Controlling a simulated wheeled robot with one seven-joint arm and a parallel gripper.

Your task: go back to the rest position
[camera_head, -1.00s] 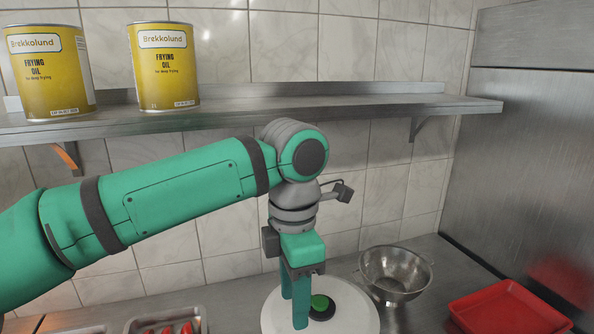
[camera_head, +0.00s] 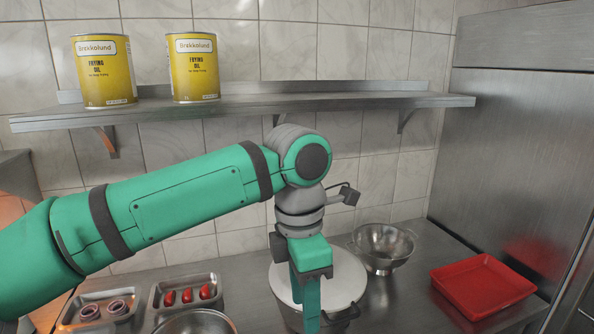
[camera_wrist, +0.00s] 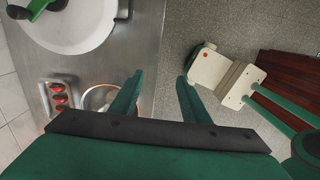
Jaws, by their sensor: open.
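My gripper (camera_head: 303,303) hangs from my green arm in the head view, fingers pointing down, in front of a pot with a white round lid (camera_head: 345,276). In the wrist view my gripper (camera_wrist: 158,80) has its two green fingers spread apart with nothing between them. The lid's dark knob with a green top (camera_wrist: 30,8) shows at the upper left there. In the head view my gripper covers part of the lid and its knob cannot be seen.
A steel colander (camera_head: 383,250) and a red tray (camera_head: 484,286) stand right of the pot. Trays with onion rings (camera_head: 103,308) and red items (camera_head: 188,294), and a steel bowl (camera_head: 195,322), are at left. A shelf (camera_head: 250,108) with two oil cans (camera_head: 194,68) is above.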

